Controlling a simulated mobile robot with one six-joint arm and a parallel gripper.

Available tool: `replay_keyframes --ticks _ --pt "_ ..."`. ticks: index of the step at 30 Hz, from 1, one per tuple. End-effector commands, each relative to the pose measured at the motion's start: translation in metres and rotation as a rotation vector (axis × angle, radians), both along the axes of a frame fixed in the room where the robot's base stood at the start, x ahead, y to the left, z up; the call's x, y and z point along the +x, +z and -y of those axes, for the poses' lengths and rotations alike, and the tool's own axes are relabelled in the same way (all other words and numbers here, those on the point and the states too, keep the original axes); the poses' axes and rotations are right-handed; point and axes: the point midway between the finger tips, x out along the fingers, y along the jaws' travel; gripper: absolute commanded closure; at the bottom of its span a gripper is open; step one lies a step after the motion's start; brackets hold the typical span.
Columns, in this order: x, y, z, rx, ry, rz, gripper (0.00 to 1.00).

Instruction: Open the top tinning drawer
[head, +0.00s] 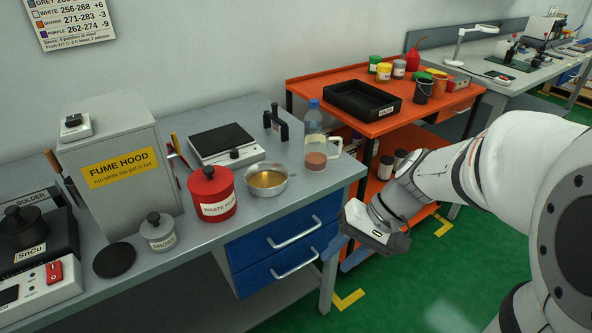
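The top tinning drawer (262,240) is the upper of two blue drawers under the grey bench, with a silver bar handle (293,236). It looks shut, its front in line with the lower drawer (262,278). My gripper (341,257) is to the right of the drawers, near the bench's front right leg, and points down and left. Its two bluish fingers look apart with nothing between them. It appears clear of the top handle. The exact distance cannot be told from this view.
The grey bench (255,212) holds a red waste flux pot (211,195), a metal bowl (267,181), a bottle (314,130) and a clear jug (318,160) near its edge. An orange cart (430,118) stands right. Green floor in front looks clear.

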Motion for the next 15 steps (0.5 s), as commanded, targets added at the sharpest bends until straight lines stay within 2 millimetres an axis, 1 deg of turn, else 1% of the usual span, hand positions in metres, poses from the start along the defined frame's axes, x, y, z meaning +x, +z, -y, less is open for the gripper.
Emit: replay_keyframes --ticks 1,3,5,6,9,12,15 --pt "0.013 -0.037 -0.006 0.096 -0.022 -0.028 0.69" --pt "0.032 -0.057 -0.014 0.235 -0.05 -0.041 0.69" --pt "0.05 -0.072 -0.018 0.352 -0.081 -0.038 0.69" --pt "0.062 -0.081 -0.019 0.426 -0.103 -0.029 0.69" --pt "0.092 -0.1 -0.017 0.585 -0.161 0.008 0.69" --pt "0.117 -0.113 -0.011 0.701 -0.213 0.056 0.69" --pt "0.133 -0.121 -0.004 0.775 -0.251 0.093 0.69"
